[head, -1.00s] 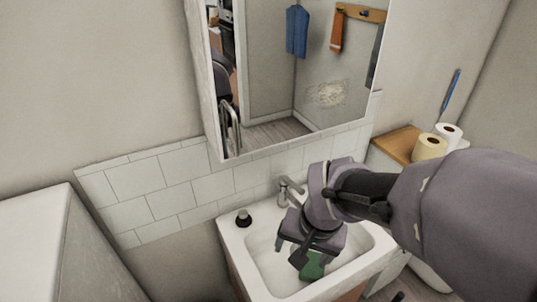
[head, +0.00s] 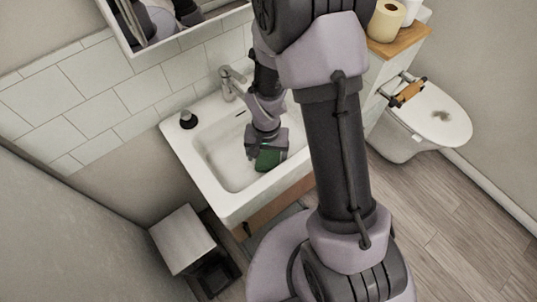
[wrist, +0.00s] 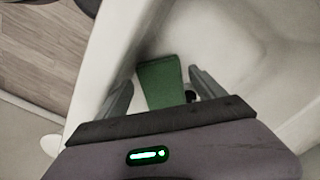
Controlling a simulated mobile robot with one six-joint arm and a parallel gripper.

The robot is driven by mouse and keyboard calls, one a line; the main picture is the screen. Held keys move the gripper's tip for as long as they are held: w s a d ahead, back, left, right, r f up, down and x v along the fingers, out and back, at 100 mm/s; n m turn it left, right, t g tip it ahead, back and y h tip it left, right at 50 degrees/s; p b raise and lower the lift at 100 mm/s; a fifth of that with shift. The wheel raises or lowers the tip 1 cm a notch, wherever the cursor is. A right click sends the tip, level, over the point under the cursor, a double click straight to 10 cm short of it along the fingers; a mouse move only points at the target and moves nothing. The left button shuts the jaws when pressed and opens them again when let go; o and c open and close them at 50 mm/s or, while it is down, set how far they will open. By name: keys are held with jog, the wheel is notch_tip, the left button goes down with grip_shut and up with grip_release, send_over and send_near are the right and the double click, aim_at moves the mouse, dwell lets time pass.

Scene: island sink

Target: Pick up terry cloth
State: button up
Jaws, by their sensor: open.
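The terry cloth (head: 271,158) is a green piece lying in the white sink basin, partly hidden by my gripper in the head view. In the wrist view the cloth (wrist: 160,84) is a flat green strip between and beyond my two fingers. My gripper (wrist: 161,80) is open, with one finger on either side of the cloth. In the head view my gripper (head: 257,153) points down into the basin. I cannot tell whether the fingers touch the cloth.
A toilet (head: 430,115) stands to the right, with floor in front.

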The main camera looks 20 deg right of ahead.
aim_at(267, 162)
notch_tip(267, 162, down, 4)
jog(key=shift+f+b, duration=0.25)
jog(key=shift+b, duration=0.4)
jog(key=shift+r, duration=0.15)
jog(key=shift+c, duration=0.9)
jog(key=c, duration=1.1)
notch_tip(267, 162, up, 28)
jog(key=p, duration=1.1)
